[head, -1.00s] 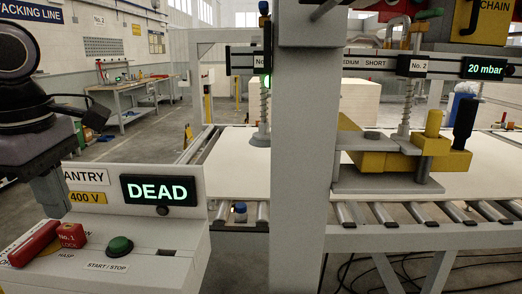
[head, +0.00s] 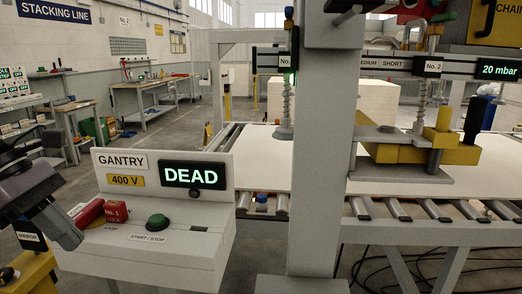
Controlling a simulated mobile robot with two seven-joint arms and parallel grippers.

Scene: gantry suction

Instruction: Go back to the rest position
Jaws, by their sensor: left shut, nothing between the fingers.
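My left gripper (head: 68,236) is at the left edge of the head view, pointing down and to the right. It is shut and holds nothing that I can see. It is beside the left end of the gantry control box (head: 170,262), which carries a red lock piece marked No.1 (head: 116,211), a green START/STOP button (head: 158,222) and a display reading DEAD (head: 195,175). Only the end of my left arm shows. My right gripper is not in view.
A grey gantry post (head: 318,150) stands right of the box. Behind it, a pale board (head: 270,165) lies on the roller conveyor, with suction cup units above. A yellow stand (head: 35,272) is at lower left, under my left arm. Workbenches stand farther back against the wall.

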